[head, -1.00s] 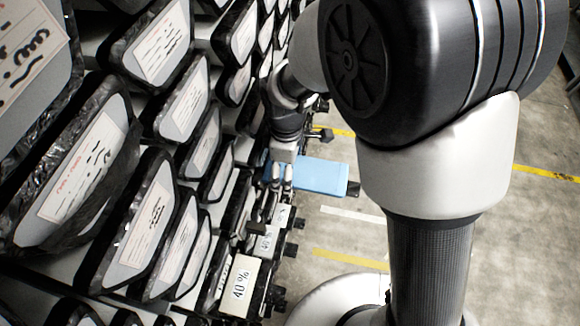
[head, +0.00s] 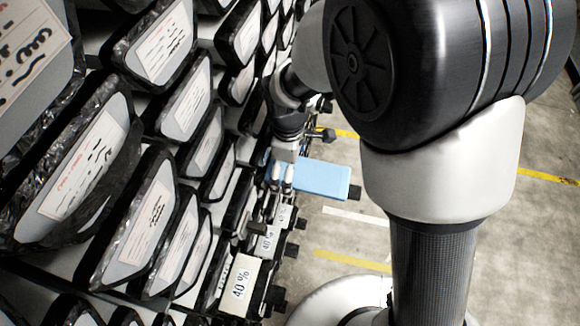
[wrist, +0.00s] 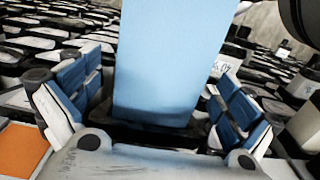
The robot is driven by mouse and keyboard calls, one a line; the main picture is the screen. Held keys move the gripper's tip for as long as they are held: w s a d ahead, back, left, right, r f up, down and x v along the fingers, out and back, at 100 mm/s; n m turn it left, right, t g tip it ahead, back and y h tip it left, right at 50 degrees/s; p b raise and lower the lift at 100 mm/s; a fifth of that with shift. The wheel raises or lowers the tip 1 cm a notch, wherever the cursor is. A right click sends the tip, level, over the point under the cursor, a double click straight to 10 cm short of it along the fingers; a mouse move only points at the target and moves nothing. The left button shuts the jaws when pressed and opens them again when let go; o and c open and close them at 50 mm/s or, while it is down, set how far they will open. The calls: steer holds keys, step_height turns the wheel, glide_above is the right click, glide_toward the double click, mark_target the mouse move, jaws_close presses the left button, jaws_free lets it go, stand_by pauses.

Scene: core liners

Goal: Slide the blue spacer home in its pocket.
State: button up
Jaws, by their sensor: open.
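The light blue spacer (head: 320,179) is a long flat block in the head view. It sticks out to the right from the rack edge, above the floor. In the wrist view the spacer (wrist: 158,55) fills the upper middle, with its lower end near a dark part. My gripper (head: 282,174) is at the rack-side end of the spacer in the head view. In the wrist view my gripper (wrist: 155,98) is open, one blue-padded finger on each side of the spacer, with gaps between. The pocket cannot be made out clearly; the spacer's rack-side end is partly hidden by my fingers.
Black-rimmed liners with pale labelled ends (head: 185,100) fill the rack on the left. Smaller pieces marked 40 % (head: 240,284) stick out below my gripper. An orange patch (wrist: 20,148) shows at lower left in the wrist view. Floor on the right is clear (head: 345,235).

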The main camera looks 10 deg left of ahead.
step_height(320, 180, up, 12)
stand_by(0.4)
steer(key=shift+f, duration=0.1)
steer(key=shift+c, duration=0.6)
